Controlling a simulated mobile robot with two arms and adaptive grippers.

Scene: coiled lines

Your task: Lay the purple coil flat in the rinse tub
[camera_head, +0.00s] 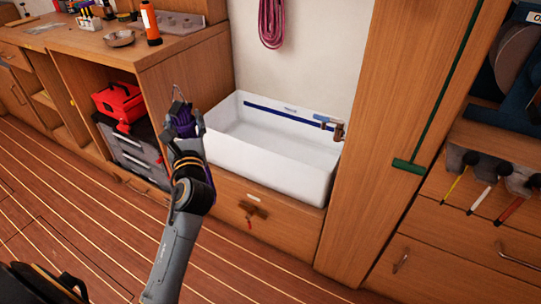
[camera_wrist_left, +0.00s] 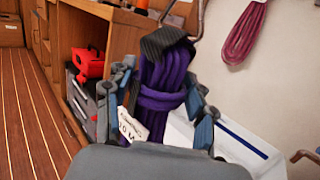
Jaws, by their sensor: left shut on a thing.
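The purple coil (camera_wrist_left: 165,85) is a bundle of rope with a wrap around its middle and a white tag (camera_wrist_left: 131,126). My left gripper (camera_wrist_left: 160,105) is shut on it and holds it upright. In the head view the left gripper (camera_head: 183,122) is at the left edge of the white rinse tub (camera_head: 265,163), and only a little purple of the coil (camera_head: 199,121) shows; the arm hides the rest. The tub has a dark blue stripe inside its back wall, and its visible floor is bare. The right gripper is not in view.
A magenta coil (camera_head: 271,22) hangs on the wall above the tub. A brass tap (camera_head: 338,130) and a blue item (camera_head: 325,118) are at the tub's right back corner. A wooden counter (camera_head: 75,50) and a shelf with a red toolbox (camera_head: 119,103) stand left.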

